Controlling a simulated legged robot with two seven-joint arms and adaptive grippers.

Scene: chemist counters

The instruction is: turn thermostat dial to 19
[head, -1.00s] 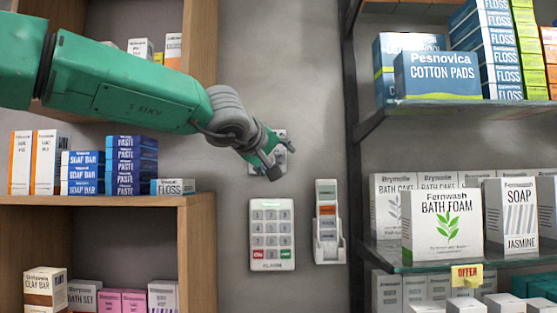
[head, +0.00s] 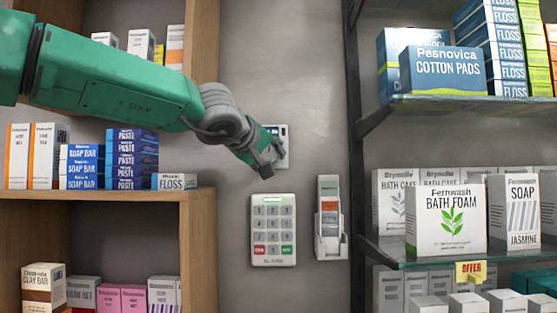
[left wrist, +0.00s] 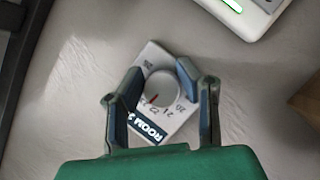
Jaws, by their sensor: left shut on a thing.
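The thermostat is a white plate (head: 283,151) on the grey wall, partly hidden by my left gripper in the head view. The left wrist view shows its round white dial (left wrist: 163,87), with a red mark at its lower left pointing near 22 or 23. Printed numbers such as 20, 21 and 22 curve around the dial, and a dark "ROOM" label (left wrist: 147,127) is partly covered. My left gripper (head: 270,169) is at the thermostat, its two fingers (left wrist: 159,80) on opposite sides of the dial, shut on it. My right gripper is not in view.
A white keypad (head: 273,225) hangs just below the thermostat, with a narrow wall holder (head: 330,235) to its right. A wooden shelf (head: 198,245) with boxes stands left. A metal-framed shelf (head: 365,125) with boxes stands right. The wall between them is mostly clear.

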